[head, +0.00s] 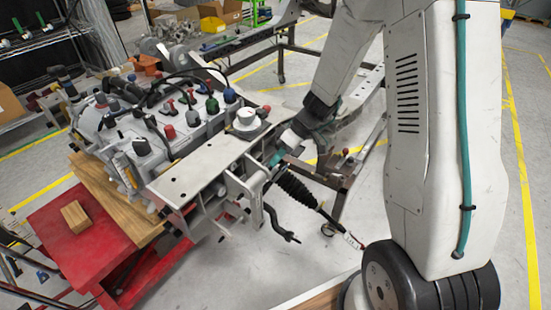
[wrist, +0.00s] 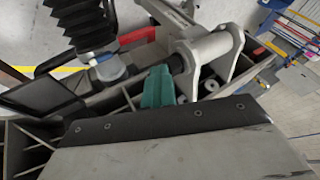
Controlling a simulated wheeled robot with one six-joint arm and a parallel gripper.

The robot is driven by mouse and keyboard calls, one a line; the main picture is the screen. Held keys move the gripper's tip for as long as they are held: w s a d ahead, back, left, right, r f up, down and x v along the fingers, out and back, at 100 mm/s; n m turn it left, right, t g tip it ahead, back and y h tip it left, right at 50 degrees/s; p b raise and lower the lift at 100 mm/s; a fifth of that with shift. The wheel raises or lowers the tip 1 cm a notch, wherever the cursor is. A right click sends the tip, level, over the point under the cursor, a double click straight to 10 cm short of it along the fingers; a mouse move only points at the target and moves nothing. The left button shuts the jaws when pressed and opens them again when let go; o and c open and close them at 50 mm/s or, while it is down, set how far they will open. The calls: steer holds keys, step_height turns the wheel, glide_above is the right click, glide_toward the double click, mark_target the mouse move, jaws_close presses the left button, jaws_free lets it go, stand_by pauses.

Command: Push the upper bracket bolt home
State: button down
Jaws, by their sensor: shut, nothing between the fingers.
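The pale metal bracket (wrist: 222,44) with two lugs and a tube between them fills the upper middle of the wrist view. In the head view the bracket (head: 246,184) is on the end of the grey chassis frame. My gripper (wrist: 158,88) is shut and empty, its teal tips together just left of the bracket. A dark round end (wrist: 176,63), perhaps the upper bolt, shows beside the tips at the bracket's near lug. I cannot tell whether the tips touch it. In the head view my gripper (head: 275,158) is small and partly hidden by the frame and arm.
A black ribbed boot (head: 296,186) with a rod hangs right of the bracket; the boot (wrist: 82,18) also shows at the wrist view's top left. A curved dark arm (head: 278,224) hangs below. A red lift table (head: 80,240) stands left. Floor at lower middle is clear.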

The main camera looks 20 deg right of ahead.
steer(key=w+d, duration=0.2)
steer(key=d, duration=0.1)
steer(key=shift+d, duration=0.25)
steer(key=v, duration=1)
